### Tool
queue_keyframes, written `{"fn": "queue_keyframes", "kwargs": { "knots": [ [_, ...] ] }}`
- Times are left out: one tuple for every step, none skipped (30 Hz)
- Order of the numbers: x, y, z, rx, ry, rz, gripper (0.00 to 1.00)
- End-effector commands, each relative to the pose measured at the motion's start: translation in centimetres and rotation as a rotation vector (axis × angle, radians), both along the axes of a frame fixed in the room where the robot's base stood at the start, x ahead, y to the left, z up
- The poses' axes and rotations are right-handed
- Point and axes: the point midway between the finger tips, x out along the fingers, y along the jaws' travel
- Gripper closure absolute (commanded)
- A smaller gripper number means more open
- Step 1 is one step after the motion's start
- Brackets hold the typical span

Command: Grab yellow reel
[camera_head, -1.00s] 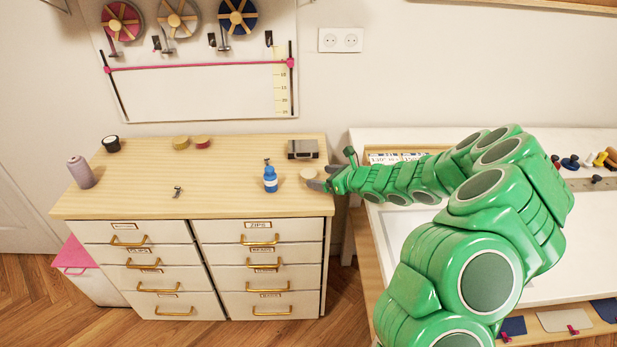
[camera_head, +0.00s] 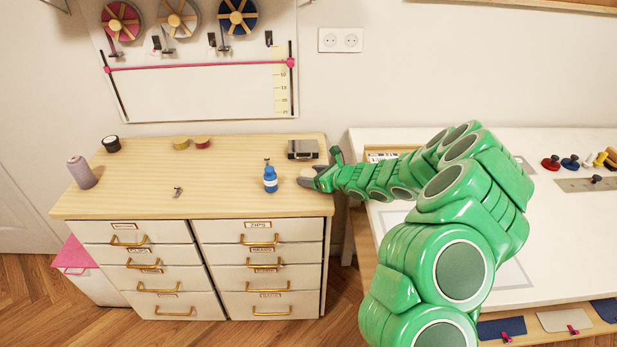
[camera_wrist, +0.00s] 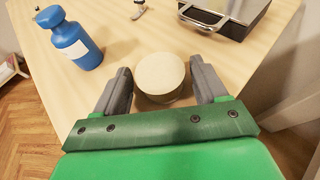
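A pale cream-yellow round reel (camera_wrist: 160,75) lies flat near the right end of the wooden cabinet top; it also shows in the head view (camera_head: 306,181). My gripper (camera_wrist: 159,88) is open, with one grey finger on each side of this reel and narrow gaps visible. In the head view my gripper (camera_head: 313,180) reaches in from the right, low over the top. Another reel with a yellow top (camera_head: 181,143) lies farther back on the cabinet, beside a reel with a red side (camera_head: 202,142), well away from my gripper.
A blue bottle (camera_head: 270,180) stands left of my gripper. A dark metal case (camera_head: 303,149) lies just behind the pale reel. A small metal presser foot (camera_head: 178,191), a lilac thread cone (camera_head: 81,172) and a black reel (camera_head: 111,144) are farther left. A white table (camera_head: 560,225) stands right.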

Motion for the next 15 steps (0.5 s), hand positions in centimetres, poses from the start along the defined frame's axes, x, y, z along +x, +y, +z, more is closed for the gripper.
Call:
{"fn": "queue_keyframes", "kwargs": {
  "knots": [
    [0.0,-0.02,-0.01,0.0,0.0,0.0,0.36],
    [0.0,-0.01,-0.02,0.0,0.0,0.0,0.41],
    [-0.01,0.0,-0.02,0.0,0.0,0.0,0.47],
    [-0.01,-0.01,-0.02,0.0,0.0,0.0,0.52],
    [-0.01,-0.01,-0.01,0.0,0.0,0.0,0.56],
    [-0.01,-0.01,-0.01,0.0,0.0,0.0,0.62],
    [-0.01,-0.01,-0.01,0.0,0.0,0.0,0.67],
    [-0.01,-0.01,-0.01,0.0,0.0,0.0,0.72],
    [-0.01,-0.01,-0.01,0.0,0.0,0.0,0.73],
    [-0.01,-0.02,-0.02,0.0,0.0,0.0,0.74],
    [-0.01,-0.02,-0.02,0.0,0.0,0.0,0.74],
    [-0.01,-0.02,-0.02,0.0,0.0,0.0,0.74],
    [-0.01,-0.01,-0.01,0.0,0.0,0.0,0.74],
    [-0.02,-0.01,-0.01,-0.001,0.001,0.0,0.74],
    [-0.01,-0.01,0.01,0.0,0.0,0.0,0.74]
  ]
}}
